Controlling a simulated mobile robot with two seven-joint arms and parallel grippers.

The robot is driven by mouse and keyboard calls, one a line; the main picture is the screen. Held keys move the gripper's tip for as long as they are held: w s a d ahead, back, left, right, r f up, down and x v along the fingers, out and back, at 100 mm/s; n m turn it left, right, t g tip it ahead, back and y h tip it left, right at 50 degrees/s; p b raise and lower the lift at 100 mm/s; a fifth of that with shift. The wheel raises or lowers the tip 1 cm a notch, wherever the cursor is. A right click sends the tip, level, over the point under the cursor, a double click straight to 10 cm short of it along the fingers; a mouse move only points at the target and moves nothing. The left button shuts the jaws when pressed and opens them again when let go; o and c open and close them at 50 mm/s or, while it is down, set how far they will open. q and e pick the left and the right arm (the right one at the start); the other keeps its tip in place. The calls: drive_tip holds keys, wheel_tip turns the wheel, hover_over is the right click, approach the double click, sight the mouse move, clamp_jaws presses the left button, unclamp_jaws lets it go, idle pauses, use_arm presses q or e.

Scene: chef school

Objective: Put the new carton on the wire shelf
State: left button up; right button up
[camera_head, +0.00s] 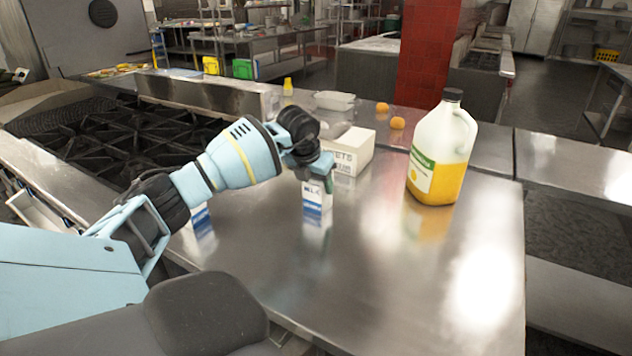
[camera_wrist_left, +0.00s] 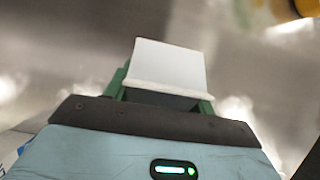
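A white and blue milk carton (camera_head: 316,203) is upright at the steel counter, below my left gripper (camera_head: 314,172). Its upper part is hidden by the gripper. In the left wrist view the white carton top (camera_wrist_left: 168,65) sits between the green fingers (camera_wrist_left: 160,92), which appear closed on it. I cannot tell whether the carton's base touches the counter. A second white and blue carton (camera_head: 201,217) is partly hidden behind my left arm. No wire shelf can be clearly made out near the counter. My right gripper is not in view.
A white lettered box (camera_head: 350,151) stands just behind the gripper. A juice jug (camera_head: 440,150) stands to the right, with oranges (camera_head: 397,123) behind. A black stove grate (camera_head: 110,145) lies left. The front of the counter (camera_head: 400,270) is clear. Racks stand far back.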

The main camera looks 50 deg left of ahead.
use_arm(q)
drive_tip(key=o, duration=0.4)
drive_tip(key=shift+s+r, duration=0.1)
drive_tip(key=shift+r, duration=0.45)
drive_tip(key=v, duration=1.1)
drive_tip(key=shift+s+r, duration=0.1)
